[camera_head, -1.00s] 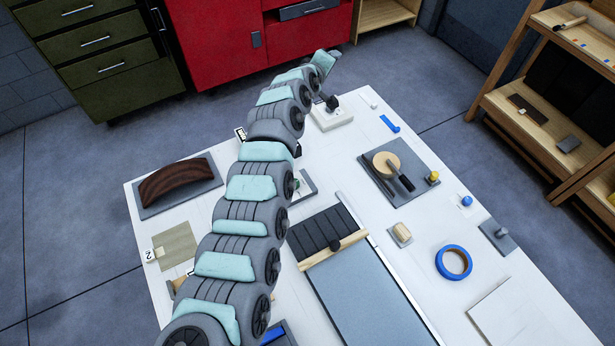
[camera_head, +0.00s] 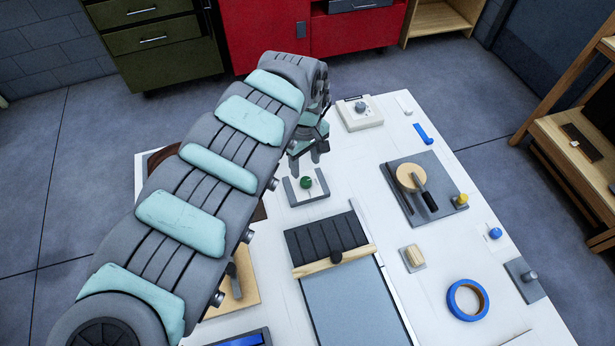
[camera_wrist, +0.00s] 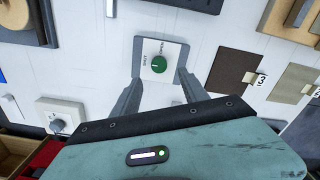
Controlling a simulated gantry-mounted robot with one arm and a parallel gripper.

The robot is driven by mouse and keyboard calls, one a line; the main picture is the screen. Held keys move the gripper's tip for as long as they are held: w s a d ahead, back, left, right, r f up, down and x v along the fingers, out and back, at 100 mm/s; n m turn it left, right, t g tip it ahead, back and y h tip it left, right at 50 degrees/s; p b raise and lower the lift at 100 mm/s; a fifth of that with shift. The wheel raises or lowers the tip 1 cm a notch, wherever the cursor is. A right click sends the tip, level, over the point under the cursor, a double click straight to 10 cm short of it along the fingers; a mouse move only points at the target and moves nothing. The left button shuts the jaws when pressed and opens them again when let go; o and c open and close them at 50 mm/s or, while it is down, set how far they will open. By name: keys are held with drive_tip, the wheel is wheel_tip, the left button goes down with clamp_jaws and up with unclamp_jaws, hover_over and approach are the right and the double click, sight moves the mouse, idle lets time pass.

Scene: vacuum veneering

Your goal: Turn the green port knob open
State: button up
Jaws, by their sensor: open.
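The green port knob (camera_head: 306,182) stands on a white plate in a grey U-shaped bracket (camera_head: 291,192) on the white table. In the wrist view the green knob (camera_wrist: 158,64) lies in the upper middle, on a white face lettered SHUT on its left and OPEN on its upper right. A short pale mark shows on the knob; its exact direction is too small to tell. My gripper (camera_head: 306,164) is open and empty, fingers pointing down, above and just behind the knob in the head view. In the wrist view the fingers of my gripper (camera_wrist: 159,82) are apart, one on each side below the knob.
A white box with a grey dial (camera_head: 360,112) stands behind to the right. A dark slatted panel with a wooden bar (camera_head: 332,262) lies in front. A board with a round wooden piece (camera_head: 411,178) lies right. My arm hides much of the table's left side.

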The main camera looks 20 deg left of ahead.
sight(306, 180)
wheel_tip(306, 180, down, 7)
drive_tip(key=shift+f, duration=0.2)
drive_tip(key=shift+c, duration=0.3)
clamp_jaws()
idle(0.4)
